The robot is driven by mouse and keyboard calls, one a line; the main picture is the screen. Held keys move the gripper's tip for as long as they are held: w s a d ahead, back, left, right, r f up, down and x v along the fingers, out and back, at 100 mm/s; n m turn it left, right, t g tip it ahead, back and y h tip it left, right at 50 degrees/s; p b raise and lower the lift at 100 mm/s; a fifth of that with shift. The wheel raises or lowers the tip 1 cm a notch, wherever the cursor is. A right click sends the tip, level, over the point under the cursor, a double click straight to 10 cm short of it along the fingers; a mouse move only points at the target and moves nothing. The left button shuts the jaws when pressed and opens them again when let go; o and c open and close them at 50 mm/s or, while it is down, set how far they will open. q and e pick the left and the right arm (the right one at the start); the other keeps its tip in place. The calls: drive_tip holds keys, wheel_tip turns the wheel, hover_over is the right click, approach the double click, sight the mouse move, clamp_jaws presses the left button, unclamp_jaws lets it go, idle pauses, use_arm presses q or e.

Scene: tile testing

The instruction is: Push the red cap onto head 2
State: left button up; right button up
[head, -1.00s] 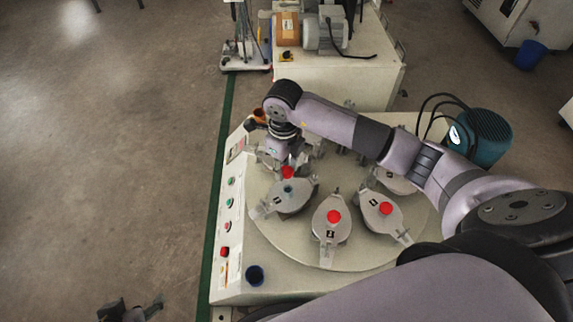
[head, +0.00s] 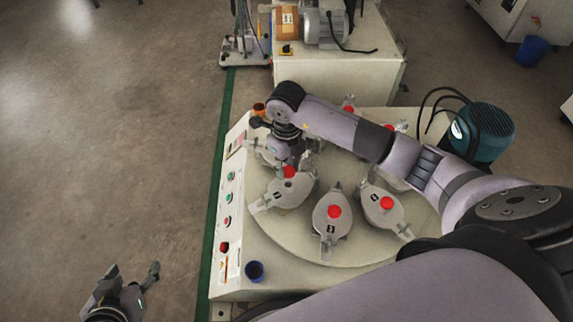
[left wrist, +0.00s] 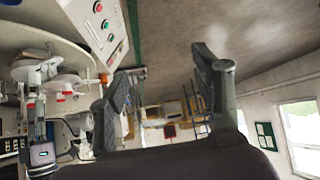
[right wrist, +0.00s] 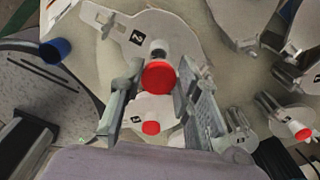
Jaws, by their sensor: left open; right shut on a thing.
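The red cap (right wrist: 158,77) is between the fingers of my right gripper (right wrist: 159,68), which is shut on it. Head 2 (right wrist: 138,38), a grey plate marked 2, lies beneath; its white neck shows right behind the cap. In the head view the red cap (head: 289,172) is at the middle of head 2 (head: 291,190), just below my right gripper (head: 289,160). I cannot tell whether it is fully seated. My left gripper (head: 134,270) is open and empty over the floor at lower left; its spread fingers also show in the left wrist view (left wrist: 160,82).
Other red-capped heads (head: 332,225) (head: 381,207) sit on the round turntable (head: 300,245). A control panel (head: 229,205) with buttons runs along its left side, with a blue cup (head: 254,271) near the front. A teal motor (head: 484,133) stands at right. The left floor is clear.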

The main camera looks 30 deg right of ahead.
drive_tip(key=shift+f+b, duration=0.5)
drive_tip(key=shift+f, duration=0.2)
drive_tip(key=shift+f+b, duration=0.35)
drive_tip(key=shift+f, duration=0.05)
drive_tip(key=shift+f+b, duration=0.35)
drive_tip(key=shift+f, duration=0.2)
use_arm(q)
drive_tip(key=w+d+r+t+h, duration=0.1)
drive_tip(key=w+r+t, duration=0.2)
drive_tip(key=r+t, duration=0.1)
drive_tip(key=w+d+r+t+h, duration=0.1)
drive_tip(key=w+d+r+t, duration=0.1)
drive_tip(key=w+r+t, duration=0.2)
drive_tip(key=shift+d+r, duration=0.3)
drive_tip(key=shift+r, duration=1.5)
use_arm(e)
drive_tip(key=shift+f, duration=0.35)
use_arm(q)
drive_tip(key=shift+w, duration=0.1)
drive_tip(key=shift+a+f+g, duration=0.15)
drive_tip(key=shift+f+g, duration=0.15)
drive_tip(key=shift+f, duration=0.25)
use_arm(e)
drive_tip(key=shift+f, duration=0.1)
use_arm(q)
drive_tip(key=shift+d+r, duration=0.2)
drive_tip(key=shift+r, duration=0.35)
use_arm(e)
drive_tip(key=shift+f, duration=0.25)
